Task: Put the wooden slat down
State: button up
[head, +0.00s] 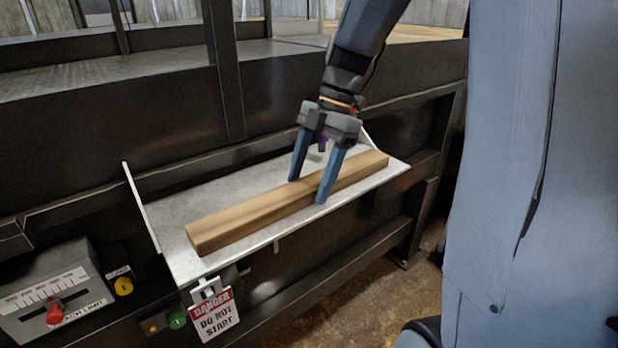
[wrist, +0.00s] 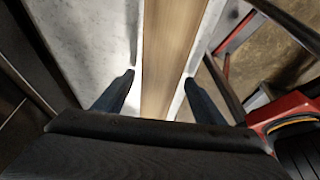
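The wooden slat (head: 250,213) is a long light-brown bar lying flat on a pale metal shelf (head: 190,262). In the head view my gripper (head: 306,191) points down over the right half of the slat, with one blue finger on each side of it. In the wrist view the slat (wrist: 168,45) runs between my gripper's fingers (wrist: 160,80). Pale strips of shelf show between the slat and each fingertip, so the fingers look open and apart from the wood. The slat's far end stays on the shelf near its right end.
A raised lip (head: 140,205) bounds the shelf's left end. A "DANGER DO NOT START" tag (head: 214,314) hangs at the front edge. A control box with a red knob (head: 55,312) is at lower left. Dark machine frame posts (head: 224,70) stand behind. Bare shelf lies behind the slat.

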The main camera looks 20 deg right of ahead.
jog(key=shift+r, duration=0.1)
jog(key=b+v, duration=0.2)
jog(key=v, duration=1)
dwell(0.4)
